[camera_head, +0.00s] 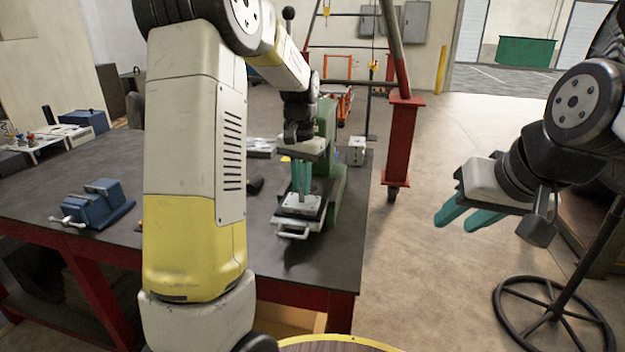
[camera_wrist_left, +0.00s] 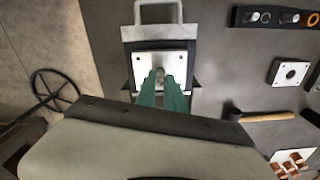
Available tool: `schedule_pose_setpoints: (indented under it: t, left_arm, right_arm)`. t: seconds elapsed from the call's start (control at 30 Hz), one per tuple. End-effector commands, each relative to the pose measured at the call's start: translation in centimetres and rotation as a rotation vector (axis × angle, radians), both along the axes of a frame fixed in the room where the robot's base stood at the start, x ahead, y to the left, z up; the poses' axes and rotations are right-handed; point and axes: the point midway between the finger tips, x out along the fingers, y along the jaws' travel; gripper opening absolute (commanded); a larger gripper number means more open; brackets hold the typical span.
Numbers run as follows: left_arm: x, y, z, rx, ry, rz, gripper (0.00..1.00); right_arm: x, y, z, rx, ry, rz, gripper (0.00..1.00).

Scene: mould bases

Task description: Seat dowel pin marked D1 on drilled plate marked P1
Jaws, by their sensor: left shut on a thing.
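My left gripper (camera_head: 302,190) points down over a pale square plate (camera_head: 314,209) on the bench. In the left wrist view its green fingers (camera_wrist_left: 160,82) are shut on a small grey pin (camera_wrist_left: 161,73), mostly hidden between them. The pin is over the middle of the plate (camera_wrist_left: 145,60); I cannot tell whether it touches or has entered a hole. The plate sits on a handled base (camera_wrist_left: 161,33) under the green press (camera_head: 328,150). No D1 or P1 mark is readable. My right gripper (camera_head: 468,217) is open and empty, off the bench to the right.
A blue vise (camera_head: 98,203) stands at the bench's left. In the left wrist view a hammer (camera_wrist_left: 262,116), a holed square plate (camera_wrist_left: 277,74) and a dark tray (camera_wrist_left: 263,23) lie right of the press. The dark bench top (camera_head: 110,165) has free room.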

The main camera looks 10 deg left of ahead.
Motion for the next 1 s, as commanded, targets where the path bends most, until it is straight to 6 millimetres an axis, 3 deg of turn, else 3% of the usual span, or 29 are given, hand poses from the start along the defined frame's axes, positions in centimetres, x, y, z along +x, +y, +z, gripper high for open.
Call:
schedule_pose_setpoints:
  t: [0.07, 0.1, 0.2, 0.57, 1.0]
  left_arm:
    - [0.0, 0.0, 0.0, 0.0, 0.0, 0.0, 0.0]
    - [0.0, 0.0, 0.0, 0.0, 0.0, 0.0, 0.19]
    - [0.0, 0.0, 0.0, 0.0, 0.0, 0.0, 0.39]
    - [0.1, 0.0, 0.4, -0.001, -0.002, 0.0, 0.39]
    - [0.1, 0.0, 6.9, 0.0, -0.003, 0.0, 0.39]
  right_arm:
    - [0.0, 0.0, 0.0, 0.0, 0.0, 0.0, 0.36]
    - [0.0, 0.0, 0.0, 0.0, 0.0, 0.0, 0.36]
    - [0.0, 0.0, 0.0, 0.0, 0.0, 0.0, 0.36]
    - [0.0, 0.0, 0.0, 0.0, 0.0, 0.0, 0.36]
    - [0.0, 0.0, 0.0, 0.0, 0.0, 0.0, 0.36]
